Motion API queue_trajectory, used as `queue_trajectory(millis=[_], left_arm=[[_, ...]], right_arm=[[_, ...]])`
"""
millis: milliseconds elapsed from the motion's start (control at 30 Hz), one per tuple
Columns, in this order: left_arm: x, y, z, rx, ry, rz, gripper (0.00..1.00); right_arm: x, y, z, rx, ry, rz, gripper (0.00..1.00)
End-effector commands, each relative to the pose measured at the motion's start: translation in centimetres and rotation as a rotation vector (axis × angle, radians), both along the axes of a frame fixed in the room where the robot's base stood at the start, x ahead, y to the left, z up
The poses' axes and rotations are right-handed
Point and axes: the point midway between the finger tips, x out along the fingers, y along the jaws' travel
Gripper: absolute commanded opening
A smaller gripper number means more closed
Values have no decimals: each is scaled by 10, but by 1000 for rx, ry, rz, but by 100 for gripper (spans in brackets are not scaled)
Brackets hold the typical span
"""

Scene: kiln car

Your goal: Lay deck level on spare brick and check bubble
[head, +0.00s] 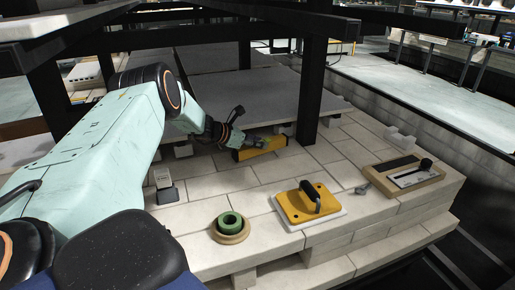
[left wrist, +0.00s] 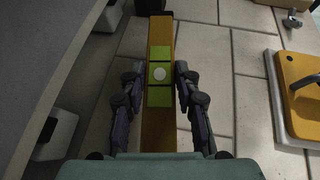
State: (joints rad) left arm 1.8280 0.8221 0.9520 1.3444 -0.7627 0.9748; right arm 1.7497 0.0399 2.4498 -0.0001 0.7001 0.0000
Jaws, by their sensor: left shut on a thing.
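The deck level is a long yellow bar (head: 260,147) near the black post in the head view. In the left wrist view, the level (left wrist: 159,30) runs up the middle, with green panels and a round pale spot near the center of the middle one. My left gripper (head: 232,141) is shut on the level, one finger on each side in the left wrist view (left wrist: 159,82). I cannot tell whether the level touches what is under it. I cannot tell which block is the spare brick. My right gripper is out of view.
A yellow float with a black handle (head: 310,202), a green ring on a tan disc (head: 230,226), a small grey-white block (head: 166,187) and a framed tool (head: 404,174) stand on the pale brick deck (head: 265,190). A black post (head: 310,95) and grey shelf slabs crowd the back.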

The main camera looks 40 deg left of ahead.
Motion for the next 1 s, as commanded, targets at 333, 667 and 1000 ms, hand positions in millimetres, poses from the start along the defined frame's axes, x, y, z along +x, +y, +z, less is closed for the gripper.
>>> queue_trajectory(millis=[333, 667, 1000], left_arm=[[1, 0, 55, -2, -4, 0, 0], [0, -1, 58, -1, -2, -1, 0], [-9, -28, 78, -9, 0, -32, 0]], right_arm=[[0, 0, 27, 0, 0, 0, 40], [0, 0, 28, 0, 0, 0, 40], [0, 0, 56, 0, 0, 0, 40]])
